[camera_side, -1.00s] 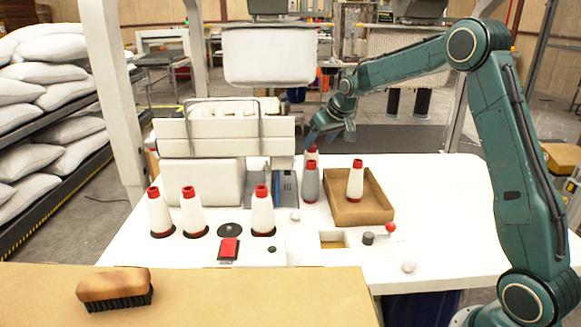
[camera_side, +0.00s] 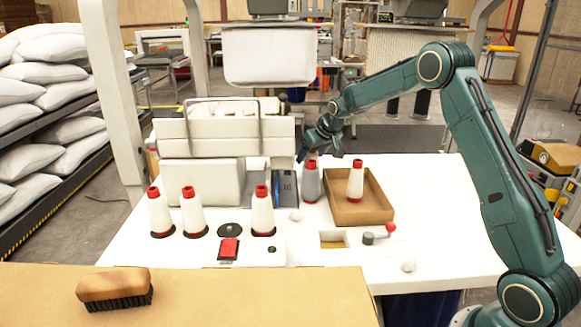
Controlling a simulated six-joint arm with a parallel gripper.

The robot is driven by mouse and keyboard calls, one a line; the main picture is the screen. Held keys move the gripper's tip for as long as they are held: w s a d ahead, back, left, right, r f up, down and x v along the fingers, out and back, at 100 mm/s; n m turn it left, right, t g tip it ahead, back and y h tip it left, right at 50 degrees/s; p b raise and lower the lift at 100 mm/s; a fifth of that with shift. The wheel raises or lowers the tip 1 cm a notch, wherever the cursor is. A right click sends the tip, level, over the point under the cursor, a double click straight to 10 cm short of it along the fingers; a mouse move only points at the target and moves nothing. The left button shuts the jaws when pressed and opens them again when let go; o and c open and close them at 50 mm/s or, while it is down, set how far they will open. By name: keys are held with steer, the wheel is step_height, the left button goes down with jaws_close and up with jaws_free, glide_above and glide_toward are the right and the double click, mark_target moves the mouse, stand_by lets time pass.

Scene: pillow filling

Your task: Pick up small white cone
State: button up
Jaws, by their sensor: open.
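The grey cone (camera_side: 311,184) with a red top stands just left of the cardboard tray. Another white cone (camera_side: 355,181) with a red top stands in the cardboard tray (camera_side: 372,216).
Three white cones with red tops (camera_side: 194,214) stand in a row at the table's left. A white machine (camera_side: 228,136) is close to my gripper's left. A red-knobbed lever (camera_side: 390,229) is in front of the tray. The white table (camera_side: 440,215) is clear on the right.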

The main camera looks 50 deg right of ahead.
steer(key=shift+x, duration=1.25)
steer(key=c, duration=1.1)
steer(key=shift+c, duration=0.2)
steer(key=shift+r, duration=0.2)
step_height(320, 180, up, 20)
steer(key=shift+f, duration=0.15)
